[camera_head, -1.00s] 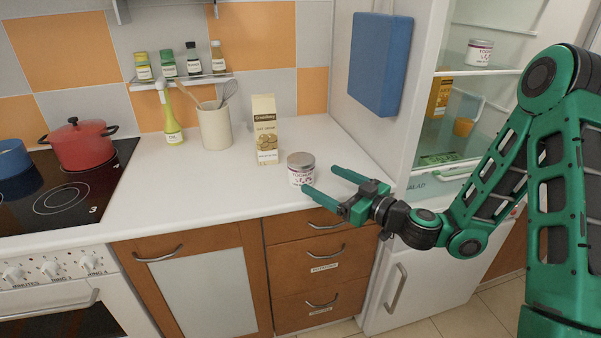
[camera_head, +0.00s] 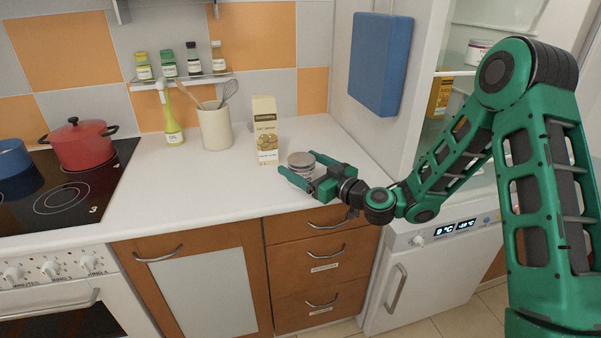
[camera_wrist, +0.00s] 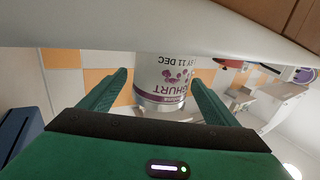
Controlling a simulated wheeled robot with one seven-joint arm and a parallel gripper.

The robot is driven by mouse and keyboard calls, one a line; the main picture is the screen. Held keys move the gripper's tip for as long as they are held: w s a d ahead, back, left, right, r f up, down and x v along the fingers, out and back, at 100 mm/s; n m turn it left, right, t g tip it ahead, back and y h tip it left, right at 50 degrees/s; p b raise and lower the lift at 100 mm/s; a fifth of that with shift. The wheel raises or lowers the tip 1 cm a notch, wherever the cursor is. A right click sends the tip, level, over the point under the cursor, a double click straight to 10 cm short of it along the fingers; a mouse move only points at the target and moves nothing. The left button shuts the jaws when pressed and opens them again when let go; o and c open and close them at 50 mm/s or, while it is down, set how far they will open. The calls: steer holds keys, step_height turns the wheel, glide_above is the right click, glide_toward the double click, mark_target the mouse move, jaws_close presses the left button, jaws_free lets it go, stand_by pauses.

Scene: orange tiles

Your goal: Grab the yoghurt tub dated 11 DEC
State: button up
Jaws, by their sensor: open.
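A white yoghurt tub with a grey lid (camera_head: 301,160) stands upright on the white worktop near its front right edge. In the wrist view the tub (camera_wrist: 163,78) appears upside down, with purple "YOGHURT" lettering and a date reading "11 DEC". My gripper (camera_head: 297,176) is open, with its fingers reaching to either side of the tub. In the wrist view the tub lies between the fingers of my gripper (camera_wrist: 160,85), with gaps visible on both sides. My fingers hide the lower part of the tub in the head view.
A second similar tub (camera_head: 478,50) stands on a shelf in the open fridge, partly hidden by my arm. A yellow and white carton (camera_head: 266,130) stands just behind the counter tub.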

steer(key=shift+w+a, duration=0.2)
steer(key=shift+w, duration=0.05)
steer(key=c, duration=1.2)
steer(key=shift+c, duration=0.6)
steer(key=shift+r, duration=0.2)
